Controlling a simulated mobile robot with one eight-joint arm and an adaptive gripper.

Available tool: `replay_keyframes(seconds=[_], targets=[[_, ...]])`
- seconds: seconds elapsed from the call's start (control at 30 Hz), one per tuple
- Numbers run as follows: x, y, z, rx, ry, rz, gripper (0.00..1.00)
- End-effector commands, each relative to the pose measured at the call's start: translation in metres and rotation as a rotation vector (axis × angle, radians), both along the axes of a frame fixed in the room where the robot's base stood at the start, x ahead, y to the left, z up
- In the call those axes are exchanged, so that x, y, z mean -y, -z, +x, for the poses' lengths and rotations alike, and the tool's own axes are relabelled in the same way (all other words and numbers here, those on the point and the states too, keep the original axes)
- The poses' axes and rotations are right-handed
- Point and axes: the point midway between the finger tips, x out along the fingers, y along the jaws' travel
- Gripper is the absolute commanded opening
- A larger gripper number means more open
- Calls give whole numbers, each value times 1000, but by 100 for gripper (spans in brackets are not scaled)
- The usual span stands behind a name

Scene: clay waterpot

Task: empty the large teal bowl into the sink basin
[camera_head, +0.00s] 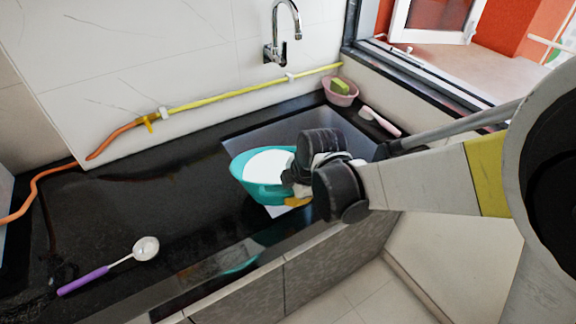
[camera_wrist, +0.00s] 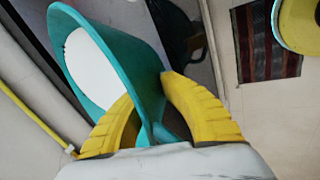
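The large teal bowl (camera_head: 255,188) hangs over the sink basin (camera_head: 270,136), near its left front part. A flat white surface fills its opening; I cannot tell whether it is contents or lining. In the head view the bowl looks roughly upright with a slight tilt. My gripper (camera_head: 294,195) is at its right side, with a yellow finger showing below the rim. In the wrist view the yellow fingers (camera_wrist: 150,92) lie on either side of the bowl's teal wall (camera_wrist: 125,55), pinching it. The bowl and my arm hide much of the basin.
A chrome faucet (camera_head: 287,25) is on the wall behind the sink. A pink bowl (camera_head: 340,95) with a sponge and a white-and-pink brush (camera_head: 380,122) sit at the back right. A purple-handled ladle (camera_head: 110,265) lies on the dark counter's left. A yellow hose (camera_head: 235,95) runs along the wall.

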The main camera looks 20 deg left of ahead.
Motion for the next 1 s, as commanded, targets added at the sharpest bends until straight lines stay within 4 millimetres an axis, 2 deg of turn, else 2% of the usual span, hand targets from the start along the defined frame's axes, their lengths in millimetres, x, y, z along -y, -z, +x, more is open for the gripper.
replay_keyframes(seconds=[0.53, 1.0], targets=[[-1, -13, 3, -102, -1, -39, 0], [-1, -14, 3, -120, -2, -45, 0]])
